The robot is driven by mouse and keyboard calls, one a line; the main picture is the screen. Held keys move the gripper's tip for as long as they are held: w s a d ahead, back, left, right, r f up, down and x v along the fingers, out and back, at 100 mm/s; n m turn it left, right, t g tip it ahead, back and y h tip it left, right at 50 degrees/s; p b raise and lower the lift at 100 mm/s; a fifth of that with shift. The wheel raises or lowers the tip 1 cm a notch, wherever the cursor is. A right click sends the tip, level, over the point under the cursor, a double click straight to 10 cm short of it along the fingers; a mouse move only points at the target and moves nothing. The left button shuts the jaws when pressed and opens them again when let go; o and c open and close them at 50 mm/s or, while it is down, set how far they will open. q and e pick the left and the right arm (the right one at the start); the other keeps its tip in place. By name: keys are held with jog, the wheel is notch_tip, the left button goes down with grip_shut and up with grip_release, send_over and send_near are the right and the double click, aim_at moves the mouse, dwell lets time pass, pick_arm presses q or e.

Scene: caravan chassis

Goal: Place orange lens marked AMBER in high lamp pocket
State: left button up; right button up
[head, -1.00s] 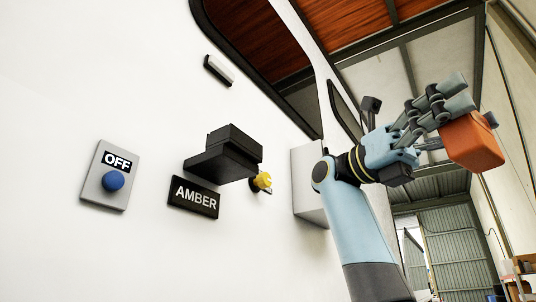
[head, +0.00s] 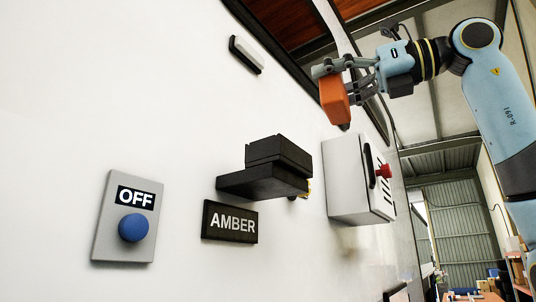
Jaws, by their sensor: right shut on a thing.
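The orange lens (head: 334,97) is a block held in my right gripper (head: 335,78), upper right of centre in the head view. The gripper is shut on it and points left toward the white wall. The black lamp pocket (head: 268,168) juts from the wall, below and left of the lens, with a clear gap between them. The black AMBER label (head: 230,222) is on the wall just under the pocket. The inside of the pocket is hidden from this angle. No marking on the lens can be read. My left gripper is not in view.
A grey plate marked OFF with a blue button (head: 132,228) is at lower left. A white box with a red knob (head: 383,171) stands out from the wall right of the pocket. A black-and-white bar (head: 246,54) sits high on the wall. A yellow part (head: 305,190) shows behind the pocket.

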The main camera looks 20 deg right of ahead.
aim_at(336, 79)
jog(key=d+r+t+h, duration=0.1)
jog(key=w+d+r+m, duration=0.1)
jog(key=shift+r+m+t+h, duration=0.3)
jog(key=shift+t+h, duration=0.1)
jog(key=shift+w+a+f+p, duration=0.2)
jog(key=shift+a+p, duration=0.1)
jog(key=shift+p, duration=0.1)
jog(key=w+a+f+p, duration=0.1)
jog(key=a+f, duration=0.2)
jog(key=a+f+p, duration=0.2)
jog(key=a+f, duration=0.1)
jog(key=f, duration=0.1)
jog(key=w+a+f+p, duration=0.1)
jog(key=a+f+p, duration=0.1)
jog(key=a+f, duration=0.1)
jog(key=shift+w+a+f, duration=0.25)
jog(key=shift+w+a, duration=0.1)
jog(key=shift+a, duration=0.15)
jog(key=o, duration=1.3)
